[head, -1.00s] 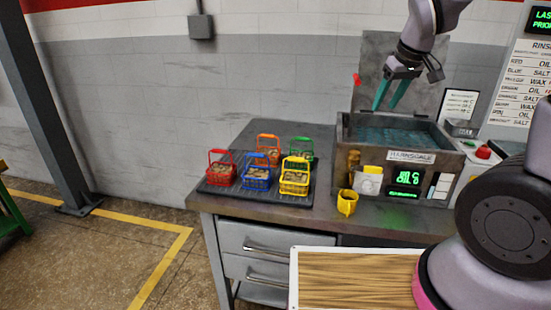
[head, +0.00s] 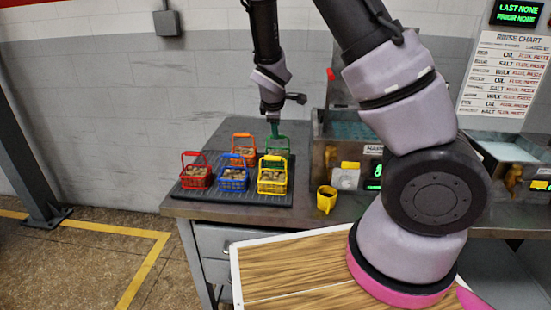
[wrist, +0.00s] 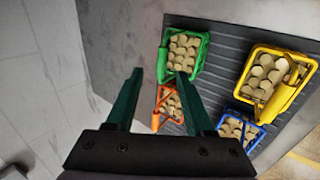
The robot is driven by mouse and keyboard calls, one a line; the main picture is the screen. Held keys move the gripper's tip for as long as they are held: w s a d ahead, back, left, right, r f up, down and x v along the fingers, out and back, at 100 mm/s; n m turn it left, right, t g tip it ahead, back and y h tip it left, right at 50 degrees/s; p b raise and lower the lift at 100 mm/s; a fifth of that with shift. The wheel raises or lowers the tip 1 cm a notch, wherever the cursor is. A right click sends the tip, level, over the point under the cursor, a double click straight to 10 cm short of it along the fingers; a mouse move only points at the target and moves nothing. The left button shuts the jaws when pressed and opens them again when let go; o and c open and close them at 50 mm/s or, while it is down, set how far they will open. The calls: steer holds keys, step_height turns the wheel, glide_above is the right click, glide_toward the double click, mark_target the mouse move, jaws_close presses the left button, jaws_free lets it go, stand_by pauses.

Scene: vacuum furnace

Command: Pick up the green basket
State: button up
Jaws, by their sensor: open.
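The green basket (head: 277,147) stands at the back right of a dark ribbed mat on the bench, partly hidden behind the yellow basket in the head view. In the wrist view the green basket (wrist: 187,52) is filled with pale round pieces and lies beyond the fingertips, slightly right of centre. My gripper (head: 274,130) points down just above the green basket in the head view.
Orange (head: 244,147), red (head: 196,174), blue (head: 233,179) and yellow (head: 272,182) baskets crowd the same mat (head: 215,197). A yellow cup (head: 326,199) stands right of the mat. A rinse tank (head: 345,130) is further right, partly behind my arm.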

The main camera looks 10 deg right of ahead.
glide_above(278, 149)
steer(key=s, duration=0.3)
steer(key=shift+w+a+f, duration=0.15)
steer(key=shift+a+f, duration=0.05)
steer(key=shift+f, duration=1.15)
steer(key=shift+w+a+f, duration=0.1)
steer(key=shift+a+f, duration=0.05)
steer(key=shift+f, duration=1.2)
jaws_close()
